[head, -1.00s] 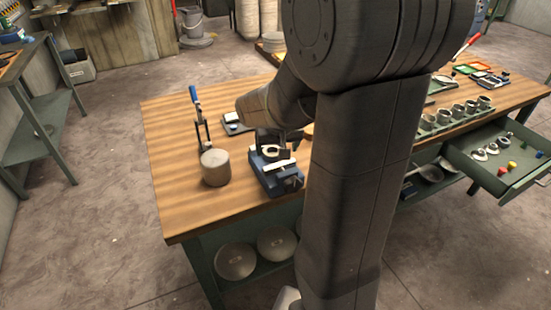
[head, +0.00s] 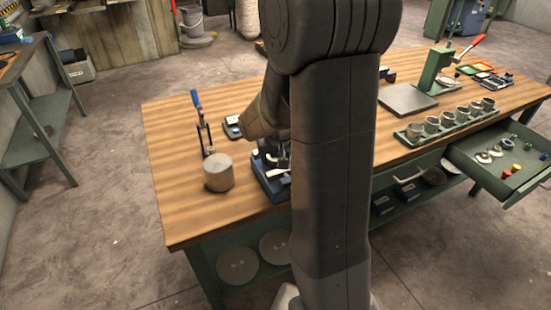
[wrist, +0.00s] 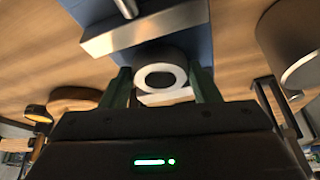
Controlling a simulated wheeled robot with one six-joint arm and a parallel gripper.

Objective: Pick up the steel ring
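The steel ring (wrist: 160,76) is a pale ring with a dark hole, seen in the wrist view right at the blue vise (wrist: 192,45) with its steel jaw (wrist: 140,28). My gripper (wrist: 161,78) has one finger on each side of the ring. The fingers look open; contact with the ring cannot be made out. In the head view the blue vise (head: 270,182) shows only in part, because my arm covers it. The ring and my fingertips are hidden there.
A grey cylinder (head: 218,172) and a blue-handled tool (head: 202,120) stand left of the vise on the wooden bench (head: 175,190). A tray of grey cups (head: 440,124), a green press (head: 432,72) and an open drawer (head: 500,170) lie to the right. The bench's front left is clear.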

